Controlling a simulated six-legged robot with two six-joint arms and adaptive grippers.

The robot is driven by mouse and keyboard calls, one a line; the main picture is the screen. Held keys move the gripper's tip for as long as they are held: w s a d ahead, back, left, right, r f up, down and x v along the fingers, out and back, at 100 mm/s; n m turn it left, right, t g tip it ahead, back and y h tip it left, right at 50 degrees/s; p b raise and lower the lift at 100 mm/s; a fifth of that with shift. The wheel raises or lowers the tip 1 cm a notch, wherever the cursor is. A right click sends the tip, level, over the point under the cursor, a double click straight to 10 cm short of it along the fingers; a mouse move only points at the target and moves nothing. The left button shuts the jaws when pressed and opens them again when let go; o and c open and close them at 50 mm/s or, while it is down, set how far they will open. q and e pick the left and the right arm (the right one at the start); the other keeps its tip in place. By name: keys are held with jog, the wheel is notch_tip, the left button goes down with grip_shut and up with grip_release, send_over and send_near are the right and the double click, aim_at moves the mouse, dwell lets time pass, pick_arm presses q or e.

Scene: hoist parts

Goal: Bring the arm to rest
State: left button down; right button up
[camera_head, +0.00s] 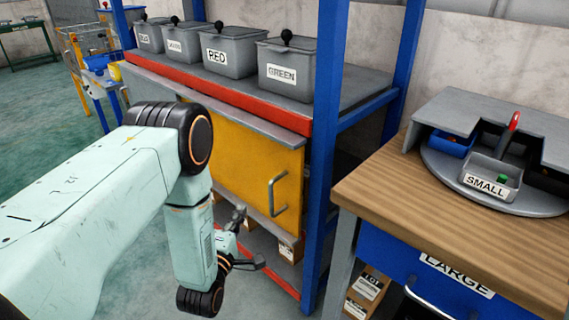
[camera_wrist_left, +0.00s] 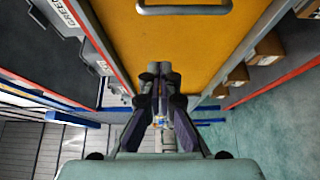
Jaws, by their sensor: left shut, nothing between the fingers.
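My left arm (camera_head: 110,185) comes in from the left in the head view and bends down in front of the shelf unit. My left gripper (camera_head: 248,240) is low, in front of the yellow cabinet door (camera_head: 235,160) and below its handle. In the left wrist view the gripper (camera_wrist_left: 160,72) has its fingers together and nothing between them. The yellow door (camera_wrist_left: 175,40) fills the upper middle of that view. My right gripper is not in view.
Grey lidded bins, one labelled GREEN (camera_head: 287,75), stand on the red-edged shelf. A blue post (camera_head: 322,130) rises beside the door. At right is a wooden workbench (camera_head: 400,190) with a SMALL tray (camera_head: 490,175) and a LARGE drawer (camera_head: 440,270). Green floor (camera_head: 50,110) is open at left.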

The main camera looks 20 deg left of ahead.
pick_arm(q)
jog(key=s+d+f+m+g+h, duration=0.2)
jog(key=s+d+f+m+g, duration=0.1)
jog(key=s+f+m+g, duration=0.8)
jog(key=s+d+f+m+g, duration=0.1)
jog(key=s+d+m+g, duration=0.1)
jog(key=s, duration=1)
jog(key=s+d+m+g, duration=0.2)
jog(key=s+m+g, duration=0.2)
jog(key=s, duration=0.7)
jog(key=shift+s+d+f+m+g+h, duration=0.3)
jog(key=shift+s+d+f+m+g, duration=0.1)
jog(key=shift+m, duration=0.7)
